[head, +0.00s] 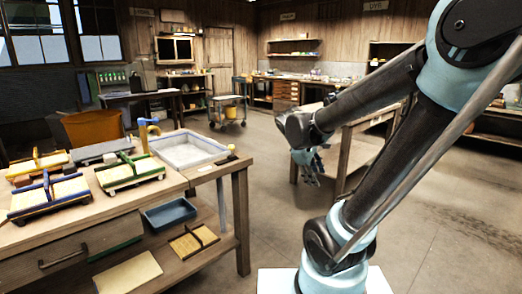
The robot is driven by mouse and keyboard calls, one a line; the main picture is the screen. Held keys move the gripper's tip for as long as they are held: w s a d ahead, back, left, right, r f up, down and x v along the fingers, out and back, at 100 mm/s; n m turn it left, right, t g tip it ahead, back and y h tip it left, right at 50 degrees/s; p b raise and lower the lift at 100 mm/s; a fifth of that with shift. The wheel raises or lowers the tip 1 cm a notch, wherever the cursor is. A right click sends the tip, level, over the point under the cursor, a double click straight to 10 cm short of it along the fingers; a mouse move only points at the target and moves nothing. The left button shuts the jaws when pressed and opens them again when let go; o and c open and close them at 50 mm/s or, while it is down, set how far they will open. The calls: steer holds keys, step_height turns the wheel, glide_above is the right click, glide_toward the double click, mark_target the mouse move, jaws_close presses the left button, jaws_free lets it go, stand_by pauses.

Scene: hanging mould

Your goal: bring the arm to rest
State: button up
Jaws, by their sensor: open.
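My arm stands at the right of the head view, with its upper part rising out of the top right corner and its forearm reaching left and down. My gripper (313,173) hangs at the forearm's end near the middle of the view. It is open, with nothing seen between its fingers. It hangs in front of a wooden table, clear to the right of the workbench (150,205). The gripper is small and dark here, and part of its wrist is hidden by the forearm.
The bench holds a green-framed mould (130,170), a blue-framed mould (47,196), a yellow-framed mould (37,165) and a white-lined basin (188,149). A blue tray (170,213) is on its lower shelf. A wooden table (355,150) stands behind my gripper. Floor between them is clear.

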steer(key=s+f+m+y, duration=0.2)
steer(key=s+f+m, duration=0.1)
steer(key=s+m, duration=0.2)
steer(key=s+f+m+y, duration=0.3)
steer(key=s+f+m, duration=0.1)
steer(key=s, duration=0.5)
steer(key=shift+s+a+f+m+g, duration=0.2)
steer(key=shift+s+a+m+g, duration=0.15)
steer(key=shift+m, duration=0.55)
steer(key=shift+d, duration=0.1)
steer(key=shift+w+f, duration=0.2)
steer(key=shift+w, duration=0.3)
